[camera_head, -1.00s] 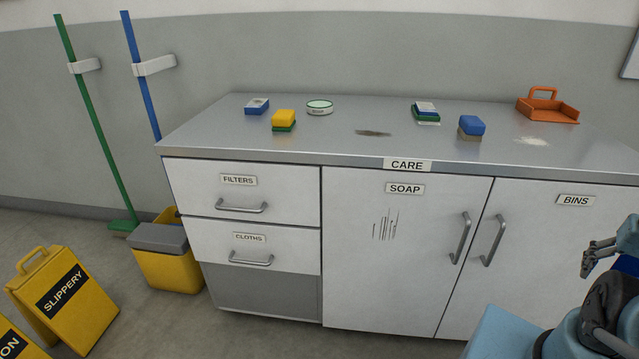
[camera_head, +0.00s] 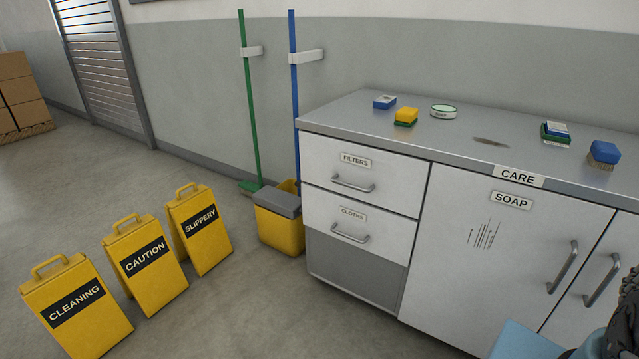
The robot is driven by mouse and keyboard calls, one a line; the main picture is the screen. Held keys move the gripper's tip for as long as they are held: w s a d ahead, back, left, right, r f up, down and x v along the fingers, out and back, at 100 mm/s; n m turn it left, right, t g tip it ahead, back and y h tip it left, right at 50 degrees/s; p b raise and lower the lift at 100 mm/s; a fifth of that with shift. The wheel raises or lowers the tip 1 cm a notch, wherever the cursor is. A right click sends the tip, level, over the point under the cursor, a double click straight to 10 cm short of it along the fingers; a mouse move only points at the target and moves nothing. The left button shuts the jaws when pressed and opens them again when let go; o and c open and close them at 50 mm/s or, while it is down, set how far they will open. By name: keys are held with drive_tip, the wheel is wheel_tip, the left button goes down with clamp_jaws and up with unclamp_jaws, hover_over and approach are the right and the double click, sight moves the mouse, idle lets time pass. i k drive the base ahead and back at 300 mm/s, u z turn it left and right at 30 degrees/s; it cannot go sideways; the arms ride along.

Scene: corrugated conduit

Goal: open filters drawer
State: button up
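The filters drawer (camera_head: 393,187) is the upper left drawer of the white cabinet. It is shut, with a "FILTERS" label (camera_head: 356,160) above a grey bar handle (camera_head: 353,184). The cloths drawer (camera_head: 388,234) sits directly below it and is also shut. My gripper is out of the picture; only part of my arm shows at the lower right edge, well to the right of the drawer.
The grey counter (camera_head: 350,117) holds sponges, brushes and a round tin (camera_head: 443,111). Yellow signs (camera_head: 147,270) stand on the floor at left. A yellow bucket (camera_head: 279,231) stands beside the cabinet's left side. The floor before the drawers looks clear.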

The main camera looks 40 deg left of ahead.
sight(389, 180)
drive_tip(key=u, duration=1.9)
